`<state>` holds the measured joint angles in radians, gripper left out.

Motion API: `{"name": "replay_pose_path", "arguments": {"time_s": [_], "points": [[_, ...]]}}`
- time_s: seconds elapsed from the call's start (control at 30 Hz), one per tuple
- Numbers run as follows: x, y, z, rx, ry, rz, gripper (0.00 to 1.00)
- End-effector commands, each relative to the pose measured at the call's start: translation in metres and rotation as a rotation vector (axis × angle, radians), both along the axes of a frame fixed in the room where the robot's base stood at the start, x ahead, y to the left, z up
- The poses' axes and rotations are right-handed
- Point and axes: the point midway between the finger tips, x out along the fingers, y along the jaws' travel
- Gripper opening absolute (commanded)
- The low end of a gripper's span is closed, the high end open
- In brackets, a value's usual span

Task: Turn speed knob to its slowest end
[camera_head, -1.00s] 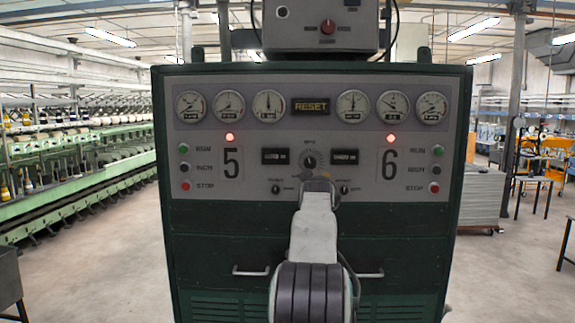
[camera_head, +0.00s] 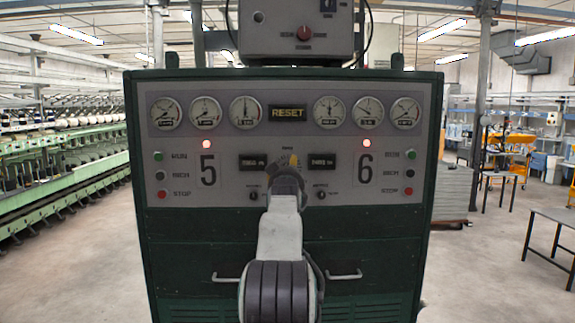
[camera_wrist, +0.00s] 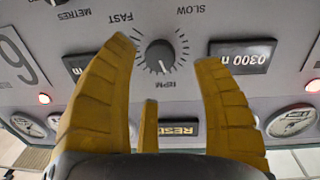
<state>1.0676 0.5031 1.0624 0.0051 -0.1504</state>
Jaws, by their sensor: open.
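The speed knob (camera_wrist: 160,55) is a round dark dial with a tick scale on the grey panel. The wrist view shows the panel upside down. The word FAST is at the knob's upper left, SLOW at its upper right and RPM below. A small light mark shows on the knob's lower side. My gripper (camera_wrist: 166,52) has yellow ribbed fingers, spread open with the knob seen between them. No finger appears to touch it. In the head view, my gripper (camera_head: 292,161) covers the knob.
The green console (camera_head: 180,255) carries gauges, a RESET display (camera_head: 287,113), lit red lamps and buttons. Small digital displays (camera_wrist: 243,57) flank the knob closely. A control box (camera_head: 303,28) sits on top. A table (camera_head: 555,222) stands at the right; open floor lies on both sides.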

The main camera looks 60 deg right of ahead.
Motion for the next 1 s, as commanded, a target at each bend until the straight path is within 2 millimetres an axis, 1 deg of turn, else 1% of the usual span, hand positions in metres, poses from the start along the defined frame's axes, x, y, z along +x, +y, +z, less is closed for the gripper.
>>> {"name": "replay_pose_path", "arguments": {"time_s": [0.03,0.07,0.6,0.8,1.0], "points": [[0.002,-0.004,0.005,0.002,0.001,0.0,0.61],[0.004,-0.007,0.005,0.002,0.001,0.0,0.61],[0.022,-0.04,0.002,0.001,0.0,0.0,0.61],[0.025,-0.046,0.001,0.0,0.0,0.0,0.61],[0.026,-0.047,0.0,0.0,0.0,0.0,0.61]]}}
